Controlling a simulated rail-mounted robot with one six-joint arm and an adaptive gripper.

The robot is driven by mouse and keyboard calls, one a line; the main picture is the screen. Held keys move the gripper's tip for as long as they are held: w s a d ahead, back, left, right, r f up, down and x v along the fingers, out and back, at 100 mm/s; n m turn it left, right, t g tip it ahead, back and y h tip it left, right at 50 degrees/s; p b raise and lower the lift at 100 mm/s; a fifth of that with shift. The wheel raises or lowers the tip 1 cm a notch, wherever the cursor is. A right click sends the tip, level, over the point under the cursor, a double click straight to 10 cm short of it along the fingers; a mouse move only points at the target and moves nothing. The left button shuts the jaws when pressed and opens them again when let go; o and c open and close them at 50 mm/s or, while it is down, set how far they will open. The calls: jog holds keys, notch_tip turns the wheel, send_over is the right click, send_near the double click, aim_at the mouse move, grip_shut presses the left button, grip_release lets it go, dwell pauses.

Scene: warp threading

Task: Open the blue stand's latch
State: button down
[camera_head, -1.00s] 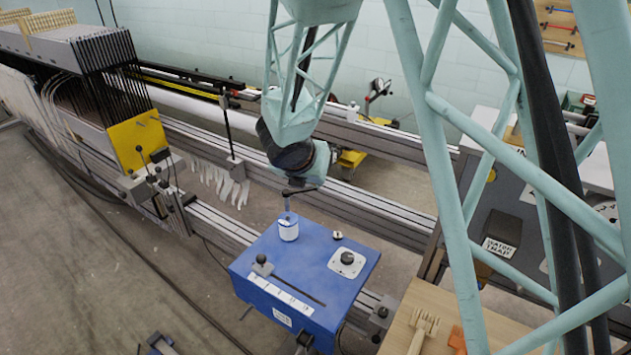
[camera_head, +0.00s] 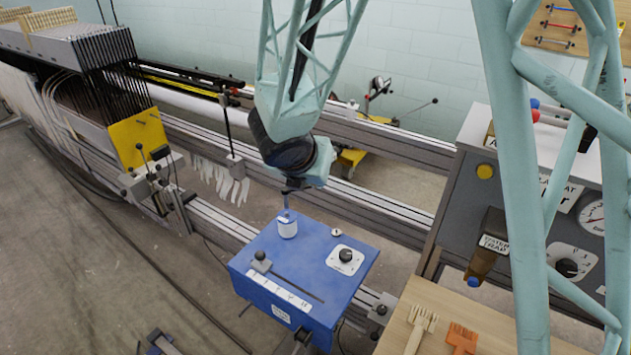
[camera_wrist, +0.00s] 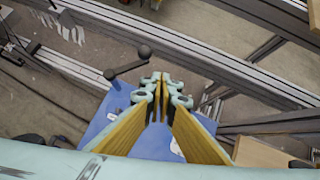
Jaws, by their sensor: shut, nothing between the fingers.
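The blue stand (camera_head: 270,262) stands in the lower middle of the head view, and its blue top also shows below the fingers in the wrist view (camera_wrist: 110,108). A white cylinder (camera_head: 287,229) with a thin post rises from the stand's back left. A dark lever (camera_head: 294,188) tops the post, partly covered by my wrist. In the wrist view this lever (camera_wrist: 127,67) is a black bar with ball ends. My gripper (camera_wrist: 161,80) is shut and empty, its yellow-padded fingers converging just right of the lever, apparently apart from it. The head view hides the fingers.
The stand top also carries a slot with a black knob (camera_head: 261,257) and a dial (camera_head: 345,257). Metal rails (camera_head: 375,200) run behind it. A wooden table (camera_head: 440,310) with combs and a grey gauge panel (camera_head: 560,215) lie to the right.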

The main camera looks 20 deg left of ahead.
jog(key=d+p+v, duration=0.1)
jog(key=v, duration=0.5)
jog(key=shift+w, duration=0.2)
jog(key=shift+r, duration=0.1)
jog(key=shift+d, duration=0.15)
